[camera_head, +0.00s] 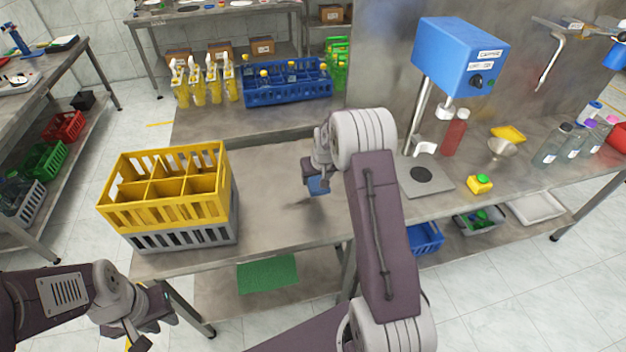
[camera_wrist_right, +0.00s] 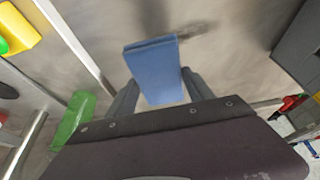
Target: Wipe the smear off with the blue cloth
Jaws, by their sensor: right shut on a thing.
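The blue cloth (camera_head: 318,186) is folded into a small pad and held above the steel table between the fingers of my right gripper (camera_head: 311,176). In the right wrist view the cloth (camera_wrist_right: 153,68) sits between the two fingers (camera_wrist_right: 155,95). A dark smear (camera_wrist_right: 192,30) shows on the steel just beyond the cloth; in the head view a faint dark patch (camera_head: 299,201) lies beside the cloth, and I cannot tell smear from shadow there. My left gripper (camera_head: 150,318) is low at the left, in front of the table and empty; its finger gap is unclear.
A yellow crate (camera_head: 165,158) on a grey crate (camera_head: 185,238) stands on the table at left. A blue capping machine (camera_head: 455,60) with a base plate (camera_head: 427,178) stands right of my right arm. A blue bottle crate (camera_head: 290,92) is at the back. The table between is mostly clear.

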